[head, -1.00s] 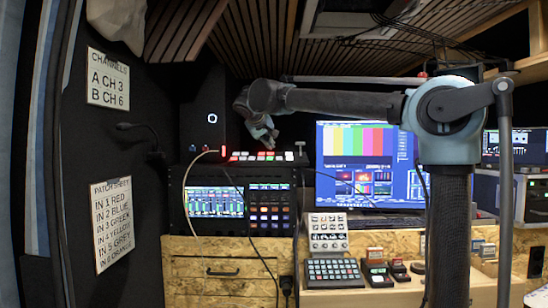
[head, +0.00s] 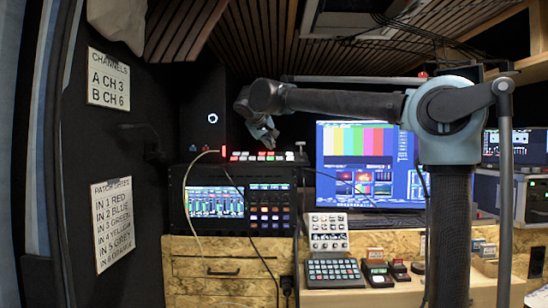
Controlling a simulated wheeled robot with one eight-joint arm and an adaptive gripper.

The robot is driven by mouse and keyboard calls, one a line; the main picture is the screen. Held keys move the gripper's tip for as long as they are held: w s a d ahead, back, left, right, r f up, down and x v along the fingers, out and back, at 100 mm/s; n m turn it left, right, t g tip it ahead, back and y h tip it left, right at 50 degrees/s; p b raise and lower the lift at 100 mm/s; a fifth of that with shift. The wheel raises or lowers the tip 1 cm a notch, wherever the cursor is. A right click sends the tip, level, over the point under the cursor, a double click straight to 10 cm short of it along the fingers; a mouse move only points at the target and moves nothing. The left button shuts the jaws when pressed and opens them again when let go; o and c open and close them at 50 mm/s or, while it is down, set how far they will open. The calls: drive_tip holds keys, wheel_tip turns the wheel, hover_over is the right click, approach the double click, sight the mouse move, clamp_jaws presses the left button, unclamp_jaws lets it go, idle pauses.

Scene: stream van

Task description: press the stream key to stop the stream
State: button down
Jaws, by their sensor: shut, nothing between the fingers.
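My gripper (head: 268,143) is shut and empty. It hangs tilted down just above a switcher panel (head: 290,156) with a row of red, white and green lit keys, which sits on top of the black rack. The fingertips are close to the right part of the key row; I cannot tell whether they touch a key. The lit keys (head: 246,156) left of the fingertips show clearly. Which key is the stream key cannot be read at this size.
The rack (head: 174,215) with a lit mixer screen stands under the panel. A cable loops over its left side. A monitor (head: 335,165) with colour bars stands to the right. A button pad (head: 334,272) and small boxes lie on the wooden desk. Slatted panelling hangs above.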

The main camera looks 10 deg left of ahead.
drive_tip(key=shift+f, duration=0.15)
drive_tip(key=shift+s+f, duration=0.1)
drive_tip(key=shift+f, duration=0.15)
drive_tip(key=shift+f, duration=0.4)
idle(0.9)
drive_tip(key=shift+r, duration=0.15)
drive_tip(key=shift+s+r, duration=0.1)
drive_tip(key=shift+r, duration=0.6)
drive_tip(key=shift+s+d+r, duration=0.1)
drive_tip(key=shift+s+r, duration=0.1)
drive_tip(key=shift+r, duration=0.6)
drive_tip(key=shift+s+a+r, duration=0.1)
drive_tip(key=shift+s+r, duration=0.1)
drive_tip(key=shift+r, duration=0.6)
drive_tip(key=shift+s+d+r, duration=0.1)
drive_tip(key=shift+s+r, duration=0.1)
drive_tip(key=shift+r, duration=0.6)
